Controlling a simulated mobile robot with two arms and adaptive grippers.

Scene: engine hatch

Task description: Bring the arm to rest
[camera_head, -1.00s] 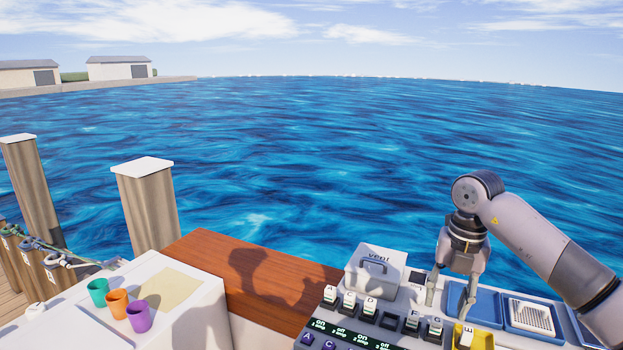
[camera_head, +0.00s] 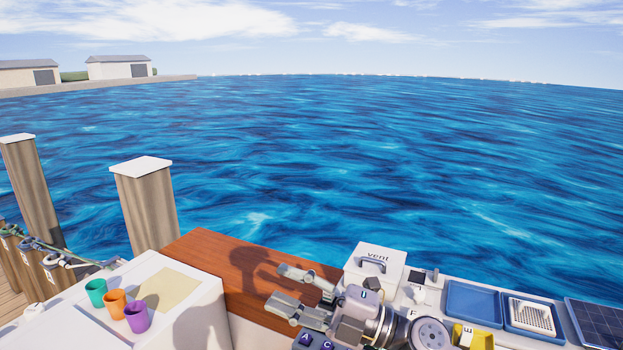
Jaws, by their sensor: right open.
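My right gripper (camera_head: 288,290) is low in the head view, in front of the white "vent" box and to its left. Its two fingers point left and stand apart, with nothing between them. It shows over the wooden ledge (camera_head: 215,257) and the left end of the switch panel; I cannot tell how high above them it is. My right arm is folded low across the panel and hides most of its switches and its display. My left gripper is not in view.
The white vent box (camera_head: 395,268) stands behind the panel. To its right are blue trays (camera_head: 470,287), a yellow bin (camera_head: 481,341) and a dark panel (camera_head: 601,318). Green (camera_head: 96,290), orange (camera_head: 115,301) and purple (camera_head: 136,317) cups stand on the white surface at left.

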